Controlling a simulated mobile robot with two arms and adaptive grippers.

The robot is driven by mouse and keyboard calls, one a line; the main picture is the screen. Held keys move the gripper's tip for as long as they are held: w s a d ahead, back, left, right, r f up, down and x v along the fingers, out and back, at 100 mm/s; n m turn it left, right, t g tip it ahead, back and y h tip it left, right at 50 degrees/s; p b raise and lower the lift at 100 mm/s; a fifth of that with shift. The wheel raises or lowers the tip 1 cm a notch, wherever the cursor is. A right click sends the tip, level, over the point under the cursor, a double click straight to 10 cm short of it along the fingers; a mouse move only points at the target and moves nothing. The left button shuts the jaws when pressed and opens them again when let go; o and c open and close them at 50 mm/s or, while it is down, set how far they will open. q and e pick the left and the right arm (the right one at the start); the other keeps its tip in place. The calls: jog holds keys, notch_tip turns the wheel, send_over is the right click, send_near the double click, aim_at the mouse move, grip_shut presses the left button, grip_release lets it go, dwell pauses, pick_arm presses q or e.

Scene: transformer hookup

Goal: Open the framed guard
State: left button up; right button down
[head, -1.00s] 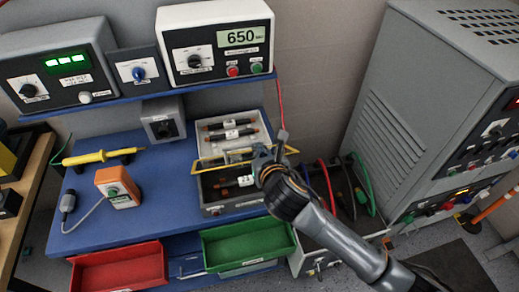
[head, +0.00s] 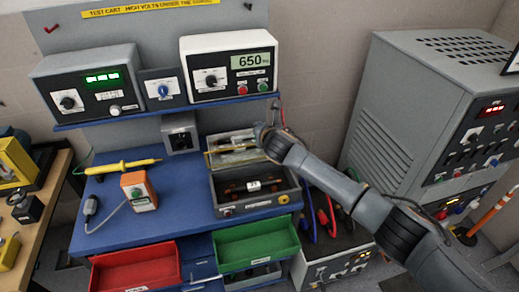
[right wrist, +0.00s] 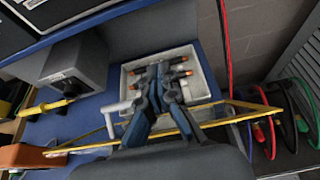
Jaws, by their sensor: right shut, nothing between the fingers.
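The framed guard (head: 207,160), a clear panel with a thin yellow frame, stands raised at the back of a grey open-topped fuse box (head: 254,207) on the blue bench. In the right wrist view its yellow frame (right wrist: 85,147) runs across, close to the fingers. My right gripper (head: 262,130) is at the guard's upper right, shut and empty. In the right wrist view the shut fingers (right wrist: 160,68) lie over a pale tray (right wrist: 197,88) with dark, copper-ended fuses. I cannot tell whether the fingers touch the frame. My left gripper is out of view.
Meters stand on the shelf above, one a white 650 unit (head: 228,68). Red (head: 136,268) and green (head: 256,245) bins hang in front. A grey cabinet (head: 400,110) stands right.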

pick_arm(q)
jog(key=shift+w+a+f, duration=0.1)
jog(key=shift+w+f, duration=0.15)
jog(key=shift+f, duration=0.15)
pick_arm(e)
jog(key=x, duration=0.3)
jog(key=shift+w+r, duration=0.25)
jog(key=shift+w, duration=0.25)
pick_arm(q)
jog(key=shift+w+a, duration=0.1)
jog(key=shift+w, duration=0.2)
pick_arm(e)
jog(key=shift+s, duration=0.1)
